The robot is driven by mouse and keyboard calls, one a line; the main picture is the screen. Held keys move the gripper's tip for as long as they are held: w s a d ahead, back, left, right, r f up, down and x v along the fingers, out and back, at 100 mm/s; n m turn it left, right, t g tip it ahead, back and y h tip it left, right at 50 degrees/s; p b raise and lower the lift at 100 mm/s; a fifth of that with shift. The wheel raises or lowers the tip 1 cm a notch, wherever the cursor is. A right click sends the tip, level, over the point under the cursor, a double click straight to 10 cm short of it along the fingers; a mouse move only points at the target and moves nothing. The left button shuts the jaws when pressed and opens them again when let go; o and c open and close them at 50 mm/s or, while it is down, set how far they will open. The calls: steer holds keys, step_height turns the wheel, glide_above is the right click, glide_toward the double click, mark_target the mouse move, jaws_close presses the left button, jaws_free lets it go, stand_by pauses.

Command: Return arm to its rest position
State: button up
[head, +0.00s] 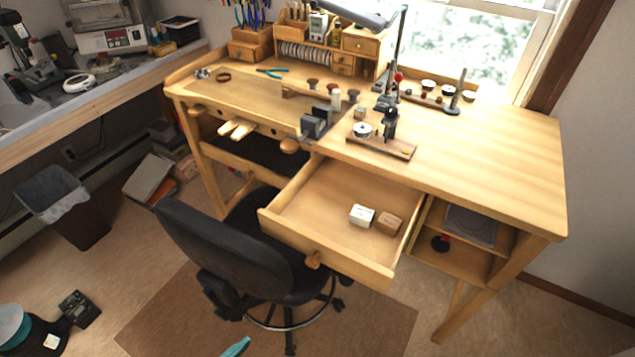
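My gripper cannot be made out in the head view. A teal and black rounded part shows at the lower left corner, and a small teal tip shows at the bottom edge; I cannot tell what either belongs to. The wooden workbench (480,150) fills the middle and right. Its drawer (320,205) is pulled open. A white block (362,215) and a brown wooden block (389,223) lie side by side inside it, near the front right.
A black swivel chair (235,255) stands before the bench, left of the open drawer. A grey bin (65,205) stands at the left. A side counter (90,105) with equipment runs along the left wall. The bench top's right part is clear.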

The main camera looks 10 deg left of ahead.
steer(key=w+d+f+m+g, duration=0.1)
steer(key=d+f+m+g, duration=0.2)
steer(key=d+m, duration=0.35)
steer(key=w+d+f+m+g, duration=0.1)
steer(key=d+f+m+g, duration=0.15)
steer(key=d, duration=0.75)
steer(key=w+d+f+m+g, duration=0.1)
steer(key=d+f+m+g, duration=0.15)
steer(key=d+m, duration=0.45)
steer(key=s+d+r+m+g+y, duration=0.1)
steer(key=s+d+m+y, duration=0.1)
steer(key=s+d+m, duration=0.3)
steer(key=s+d+r+m+g+y, duration=0.1)
steer(key=s+d+m+y, duration=0.2)
steer(key=s+d+m, duration=0.3)
steer(key=d+m, duration=0.4)
steer(key=d, duration=0.3)
steer(key=shift+r+g, duration=0.3)
